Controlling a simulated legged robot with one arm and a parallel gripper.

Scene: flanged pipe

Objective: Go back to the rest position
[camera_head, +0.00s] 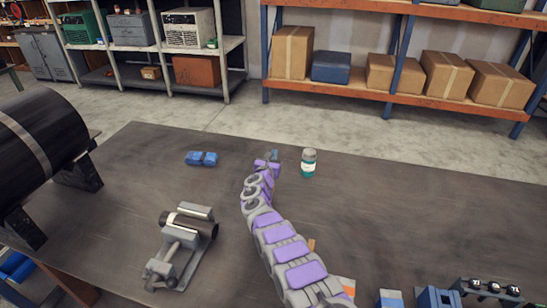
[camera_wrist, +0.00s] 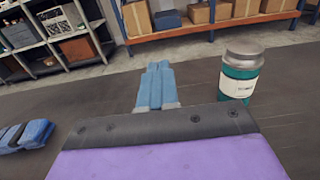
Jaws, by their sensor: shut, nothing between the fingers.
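My gripper (camera_head: 275,155) is at the end of my purple and grey arm, which stretches over the dark table (camera_head: 400,215). In the wrist view its blue fingers (camera_wrist: 156,82) are together, with nothing between them. A green and white canister with a grey cap (camera_head: 308,163) stands upright just right of my gripper, apart from it. It also shows in the wrist view (camera_wrist: 240,75). A folded blue item (camera_head: 201,158) lies on the table left of my gripper and shows at the left edge of the wrist view (camera_wrist: 25,135).
A large black pipe (camera_head: 40,140) rests on supports at the left. A clamp-like fixture holding a short dark pipe (camera_head: 182,240) stands left of my arm. Blue blocks (camera_head: 438,297) and a labelled rack (camera_head: 490,288) are at the front right. Shelves with boxes (camera_head: 395,72) stand behind. The table's right middle is clear.

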